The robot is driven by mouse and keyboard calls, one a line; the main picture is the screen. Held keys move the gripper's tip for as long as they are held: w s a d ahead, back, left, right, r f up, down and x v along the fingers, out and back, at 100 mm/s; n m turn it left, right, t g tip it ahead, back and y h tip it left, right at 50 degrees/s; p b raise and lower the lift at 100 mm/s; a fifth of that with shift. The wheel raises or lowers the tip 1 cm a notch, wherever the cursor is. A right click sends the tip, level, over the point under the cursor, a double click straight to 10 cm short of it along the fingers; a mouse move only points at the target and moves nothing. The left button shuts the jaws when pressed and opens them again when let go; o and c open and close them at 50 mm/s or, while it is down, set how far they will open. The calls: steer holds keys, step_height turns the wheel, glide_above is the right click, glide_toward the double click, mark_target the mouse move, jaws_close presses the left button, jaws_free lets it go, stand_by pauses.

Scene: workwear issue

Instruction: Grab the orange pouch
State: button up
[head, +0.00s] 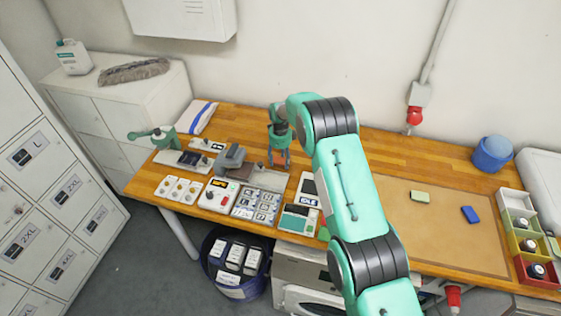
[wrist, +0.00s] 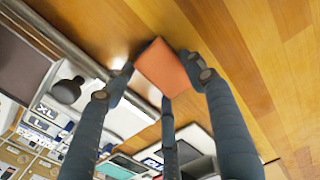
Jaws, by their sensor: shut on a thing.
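The orange pouch (wrist: 163,68) is a small flat orange block shape in the wrist view, between the fingertips of my gripper (wrist: 160,78). Two dark blue-grey fingers press it from the left and right, and a third finger is below it. My gripper is shut on the pouch. In the head view my gripper (head: 279,150) points down over the back of the wooden table, right of the grey press-like device. There the pouch is mostly hidden by the fingers. I cannot tell whether it touches the table.
A grey device (head: 231,158), labelled panels (head: 257,205) and a card terminal (head: 298,219) stand left and in front of my gripper. A folded white-blue cloth (head: 196,117) lies at back left. A brown mat (head: 440,225) with a sponge (head: 420,196) and a blue block (head: 470,214) is right.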

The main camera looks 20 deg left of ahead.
mark_target(280, 161)
steer(key=shift+r, duration=0.1)
steer(key=shift+r+b, duration=0.35)
steer(key=shift+r, duration=1.2)
steer(key=s+d, duration=0.2)
steer(key=s, duration=0.2)
steer(key=s+d+r+b, duration=0.1)
steer(key=s+d, duration=0.2)
steer(key=s, duration=0.2)
steer(key=s+d, duration=0.2)
steer(key=s, duration=0.3)
steer(key=shift+d+r, duration=0.25)
steer(key=shift+r, duration=0.1)
